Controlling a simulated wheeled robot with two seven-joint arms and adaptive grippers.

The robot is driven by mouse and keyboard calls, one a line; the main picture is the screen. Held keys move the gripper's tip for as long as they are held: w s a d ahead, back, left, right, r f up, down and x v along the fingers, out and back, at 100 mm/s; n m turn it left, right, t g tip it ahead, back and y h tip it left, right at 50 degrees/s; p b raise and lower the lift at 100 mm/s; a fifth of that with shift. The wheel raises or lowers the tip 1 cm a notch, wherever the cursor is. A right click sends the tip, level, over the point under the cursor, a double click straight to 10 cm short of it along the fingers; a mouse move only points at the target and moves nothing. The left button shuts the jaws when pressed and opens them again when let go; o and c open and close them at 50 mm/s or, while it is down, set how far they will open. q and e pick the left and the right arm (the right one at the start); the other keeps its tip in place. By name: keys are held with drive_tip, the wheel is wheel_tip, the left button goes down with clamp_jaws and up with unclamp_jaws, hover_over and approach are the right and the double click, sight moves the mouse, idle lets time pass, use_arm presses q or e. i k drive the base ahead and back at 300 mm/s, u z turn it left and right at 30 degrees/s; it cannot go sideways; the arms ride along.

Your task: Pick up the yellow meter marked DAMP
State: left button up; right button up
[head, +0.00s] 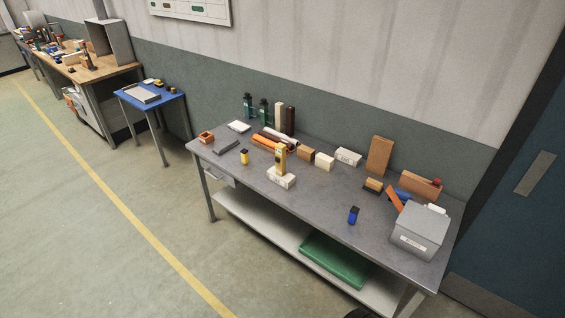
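Two yellow things stand on the grey workbench (325,205), and no lettering on either can be read at this size. One is a small yellow device with a dark top (244,158), near the bench's left part. The other is a taller, upright yellow device (281,156) at a pale block; I cannot tell whether it stands on the block or just behind it. A blue device with a black top (353,216) is near the front edge. Neither of my grippers is in view.
A grey lidded box (420,232) fills the bench's right end. The front middle is mostly clear. A blue table (170,100) stands to the left. Floor before the bench is open.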

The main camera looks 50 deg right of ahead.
sight(280, 148)
drive_tip(key=z, duration=0.7)
drive_tip(key=i, duration=0.6)
drive_tip(key=z, duration=0.55)
